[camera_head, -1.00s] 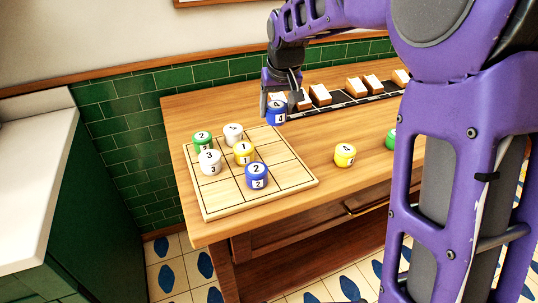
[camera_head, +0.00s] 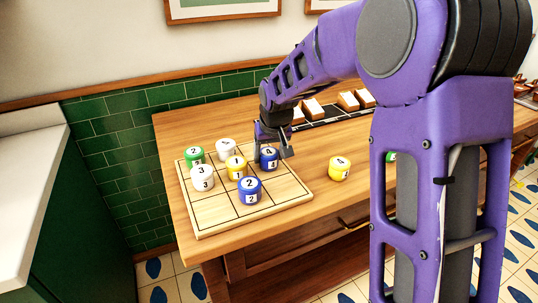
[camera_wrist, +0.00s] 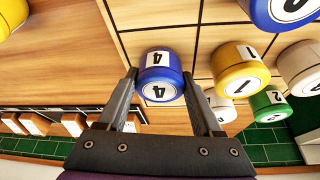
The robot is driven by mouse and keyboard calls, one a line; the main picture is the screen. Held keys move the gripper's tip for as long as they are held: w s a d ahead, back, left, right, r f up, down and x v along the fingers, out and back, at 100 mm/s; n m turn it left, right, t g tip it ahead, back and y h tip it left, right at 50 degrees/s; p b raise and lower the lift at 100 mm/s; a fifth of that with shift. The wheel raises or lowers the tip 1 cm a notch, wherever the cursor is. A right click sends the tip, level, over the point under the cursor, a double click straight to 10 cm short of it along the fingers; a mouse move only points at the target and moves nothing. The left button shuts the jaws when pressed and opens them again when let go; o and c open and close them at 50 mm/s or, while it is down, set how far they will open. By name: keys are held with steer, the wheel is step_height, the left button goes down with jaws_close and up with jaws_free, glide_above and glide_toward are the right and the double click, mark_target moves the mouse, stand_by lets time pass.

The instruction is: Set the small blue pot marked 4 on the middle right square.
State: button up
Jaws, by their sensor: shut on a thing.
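The small blue pot marked 4 (camera_head: 268,158) is upright between the fingers of my gripper (camera_head: 271,152), at the middle right square of the wooden board (camera_head: 215,215). In the wrist view the blue pot (camera_wrist: 158,75) sits between the two fingertips of my gripper (camera_wrist: 160,80), which are shut on it. It is in line with the yellow pot marked 1 (camera_head: 236,167), to that pot's right in the head view. I cannot tell whether its base touches the board.
A blue pot marked 2 (camera_head: 250,191) stands at front middle. A white pot marked 3 (camera_head: 202,178), a green pot (camera_head: 194,157) and another white pot (camera_head: 225,149) share the board. A yellow pot marked 4 (camera_head: 340,168) stands on the table to the right.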

steer(key=shift+f, duration=0.15)
steer(key=o, duration=1.5)
steer(key=shift+r, duration=0.25)
steer(key=p+v, duration=0.2)
steer(key=v, duration=0.9)
steer(key=shift+s+r, duration=0.2)
steer(key=shift+r, duration=0.15)
